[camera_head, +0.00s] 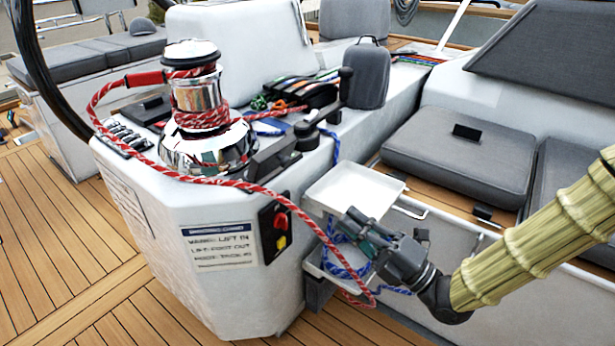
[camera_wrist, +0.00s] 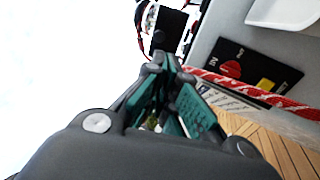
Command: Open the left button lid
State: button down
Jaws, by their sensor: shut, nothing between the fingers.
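Two dark lid-like covers sit on the white console beside the chrome winch. One (camera_head: 152,108) is left of the winch and the other (camera_head: 272,158) is at its front right. I cannot tell for sure which is the left button lid. My gripper (camera_head: 352,222) is shut and empty, right of the console and in front of the white trays, apart from both covers. In the wrist view its fingertips (camera_wrist: 160,62) meet, and a dark flat part (camera_wrist: 170,28) shows just beyond them. Any buttons under the covers are hidden.
A red-and-white rope (camera_head: 270,195) loops from the winch down past my gripper. A black switch panel (camera_head: 274,228) with red and yellow parts is on the console's front; it also shows in the wrist view (camera_wrist: 252,65). White trays (camera_head: 352,188) and a grey cushion (camera_head: 455,155) lie right.

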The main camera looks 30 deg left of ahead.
jog(key=a, duration=0.1)
jog(key=b, duration=0.3)
send_near(274, 158)
jog(key=x, duration=0.4)
jog(key=shift+a, duration=0.25)
